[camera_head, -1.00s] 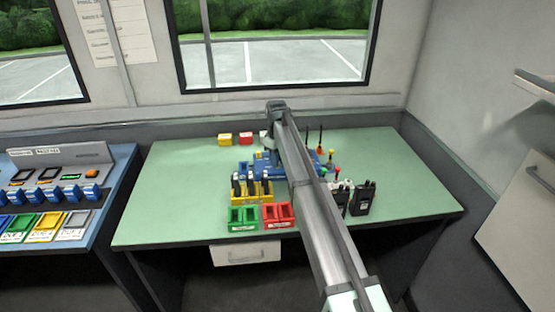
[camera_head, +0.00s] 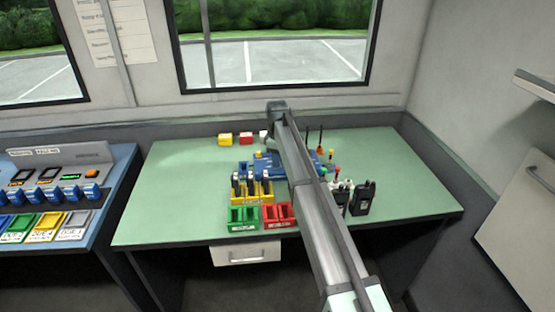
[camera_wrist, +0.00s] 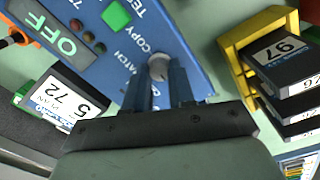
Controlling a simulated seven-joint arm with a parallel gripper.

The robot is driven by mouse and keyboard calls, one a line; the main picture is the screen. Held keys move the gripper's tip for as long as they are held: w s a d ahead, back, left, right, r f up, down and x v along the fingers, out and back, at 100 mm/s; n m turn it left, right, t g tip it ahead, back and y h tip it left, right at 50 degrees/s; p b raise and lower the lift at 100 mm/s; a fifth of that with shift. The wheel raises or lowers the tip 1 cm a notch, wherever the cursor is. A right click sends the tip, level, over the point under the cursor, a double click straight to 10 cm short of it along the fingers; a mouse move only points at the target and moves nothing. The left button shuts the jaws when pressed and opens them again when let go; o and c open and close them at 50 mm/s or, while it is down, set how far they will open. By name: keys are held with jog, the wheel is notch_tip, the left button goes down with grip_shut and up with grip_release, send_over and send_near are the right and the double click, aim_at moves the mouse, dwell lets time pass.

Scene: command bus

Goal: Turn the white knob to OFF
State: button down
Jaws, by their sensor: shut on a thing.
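The white knob (camera_wrist: 158,65) sits on the blue panel (camera_wrist: 120,58) in the wrist view, by the lettering WATCH and COPY. My gripper (camera_wrist: 160,77) has one finger on each side of it and is shut on it. The fingers hide part of the knob, and I cannot tell which mark it points to. A grey-green plate reading OFF (camera_wrist: 53,32) is at the panel's far left. In the head view the blue panel (camera_head: 262,169) lies on the green table, and my arm hides the knob and gripper.
A green button (camera_wrist: 116,15) is on the panel. Green (camera_head: 243,220) and red (camera_head: 278,216) trays stand at the table front. The left table area is clear.

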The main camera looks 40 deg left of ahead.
jog(key=c, duration=0.9)
grip_release()
jog(key=shift+c, duration=0.2)
jog(key=shift+r, duration=0.1)
notch_tip(320, 180, up, 14)
jog(key=shift+s, duration=0.2)
jog(key=shift+f, duration=0.2)
